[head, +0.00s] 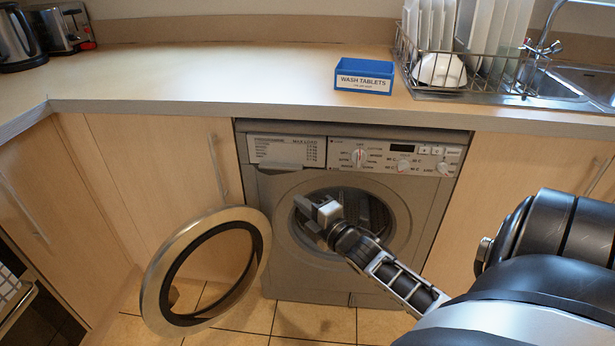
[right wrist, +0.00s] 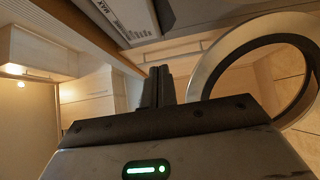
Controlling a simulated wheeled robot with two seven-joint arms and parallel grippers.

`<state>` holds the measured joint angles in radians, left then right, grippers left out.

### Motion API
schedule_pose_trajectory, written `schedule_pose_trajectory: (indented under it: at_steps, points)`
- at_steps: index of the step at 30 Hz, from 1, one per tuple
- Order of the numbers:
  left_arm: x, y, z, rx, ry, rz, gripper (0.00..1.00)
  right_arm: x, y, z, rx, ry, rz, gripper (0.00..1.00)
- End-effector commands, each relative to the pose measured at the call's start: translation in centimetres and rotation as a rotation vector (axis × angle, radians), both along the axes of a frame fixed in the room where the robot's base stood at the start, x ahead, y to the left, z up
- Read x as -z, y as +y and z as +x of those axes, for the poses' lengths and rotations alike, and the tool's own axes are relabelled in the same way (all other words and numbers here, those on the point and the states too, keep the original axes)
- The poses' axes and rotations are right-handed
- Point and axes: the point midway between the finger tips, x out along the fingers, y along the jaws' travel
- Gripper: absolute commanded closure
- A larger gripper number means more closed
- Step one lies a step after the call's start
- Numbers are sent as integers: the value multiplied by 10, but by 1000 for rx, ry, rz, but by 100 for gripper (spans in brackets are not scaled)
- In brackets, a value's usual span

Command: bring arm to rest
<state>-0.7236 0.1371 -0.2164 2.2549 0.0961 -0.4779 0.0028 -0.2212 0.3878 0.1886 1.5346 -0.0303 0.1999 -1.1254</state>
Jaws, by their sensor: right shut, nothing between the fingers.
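My right arm reaches in from the right in the head view. Its gripper (head: 312,212) is in front of the washing machine's (head: 350,285) round opening, over its left part. In the right wrist view the gripper's fingers (right wrist: 158,88) are together with nothing between them. I cannot tell the exact gap between the gripper and the machine. The machine's round door (head: 160,283) stands wide open to the left, and its ring also shows in the right wrist view (right wrist: 215,65). My left gripper is not in view.
A blue wash tablets box (head: 364,69) stands on the worktop (head: 220,80). A dish rack (head: 470,80) with plates and a bowl is at right, beside the sink. A kettle (head: 15,40) and toaster (head: 60,28) are at far left. The open door takes up floor space left of the machine.

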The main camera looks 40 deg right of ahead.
Motion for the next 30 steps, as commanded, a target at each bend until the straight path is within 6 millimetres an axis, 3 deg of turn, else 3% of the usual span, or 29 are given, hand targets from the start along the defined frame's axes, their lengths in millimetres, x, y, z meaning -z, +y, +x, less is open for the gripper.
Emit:
schedule_pose_trajectory:
  at_steps: [4,12,16,20,23,27,30]
  points:
    - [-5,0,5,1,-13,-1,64,0,2,-12,-1,1,0,100]
    - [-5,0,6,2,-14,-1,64,0,2,-14,-1,1,2,100]
    - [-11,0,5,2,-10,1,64,4,24,-22,-17,37,107,100]
    - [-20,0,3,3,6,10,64,15,87,-47,-39,156,439,100]
    - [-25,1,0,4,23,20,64,18,148,-79,-23,282,774,100]
    - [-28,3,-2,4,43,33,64,10,221,-124,52,443,1190,100]
    - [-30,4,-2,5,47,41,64,1,255,-149,115,528,1400,100]
